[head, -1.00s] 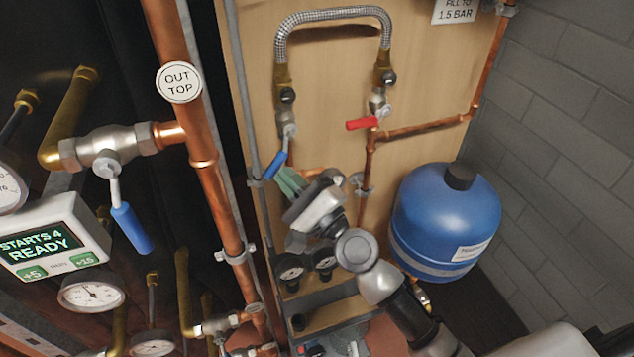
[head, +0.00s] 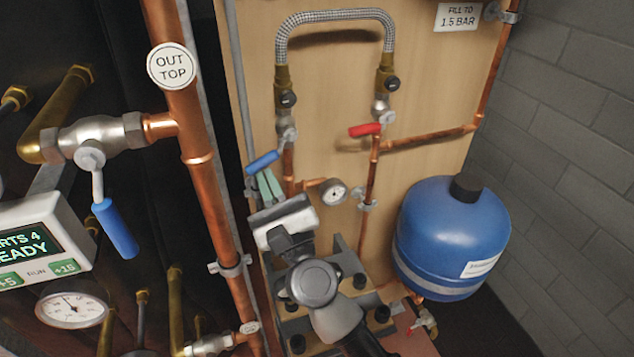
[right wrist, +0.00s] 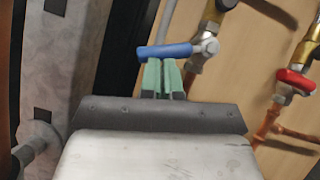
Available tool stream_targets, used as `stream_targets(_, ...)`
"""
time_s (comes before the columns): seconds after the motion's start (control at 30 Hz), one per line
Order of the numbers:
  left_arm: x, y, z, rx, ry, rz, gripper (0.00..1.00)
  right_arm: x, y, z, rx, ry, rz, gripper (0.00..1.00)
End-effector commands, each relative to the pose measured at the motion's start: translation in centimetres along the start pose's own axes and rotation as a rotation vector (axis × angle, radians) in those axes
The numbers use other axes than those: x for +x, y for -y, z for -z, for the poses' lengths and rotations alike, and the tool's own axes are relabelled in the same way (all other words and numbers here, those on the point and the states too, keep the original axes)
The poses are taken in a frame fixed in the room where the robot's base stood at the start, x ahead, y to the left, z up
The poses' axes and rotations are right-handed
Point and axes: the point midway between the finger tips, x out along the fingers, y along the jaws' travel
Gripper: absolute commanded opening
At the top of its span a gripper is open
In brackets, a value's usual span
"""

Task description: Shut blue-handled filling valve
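The filling valve's blue handle (head: 263,162) points left and slightly down from its valve body (head: 287,134), under the left end of the braided hose. In the right wrist view the blue handle (right wrist: 165,51) lies nearly level, just beyond my fingertips. My right gripper (head: 265,184) has green fingers pointing up at the handle from below. The fingers (right wrist: 161,75) are close together with only a thin gap, and the handle lies across their tips, not between them. They appear to touch it. My left gripper is not in view.
A red-handled valve (head: 365,130) sits right of the filling valve, under the hose's other end. A pressure gauge (head: 333,192) and a blue vessel (head: 450,238) are to the right. Another blue-handled valve (head: 115,228) hangs on the OUT TOP pipe at left.

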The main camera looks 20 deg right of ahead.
Motion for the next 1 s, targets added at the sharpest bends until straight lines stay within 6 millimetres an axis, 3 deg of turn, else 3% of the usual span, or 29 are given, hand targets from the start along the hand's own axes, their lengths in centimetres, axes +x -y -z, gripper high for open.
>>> stream_targets(0.4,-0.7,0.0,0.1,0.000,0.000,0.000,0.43,1.4,-0.8,-2.0,0.016,0.003,0.014,0.00)
stream_targets(1.0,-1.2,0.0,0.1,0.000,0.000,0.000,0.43,1.7,-1.1,-2.6,0.016,0.004,0.009,0.00)
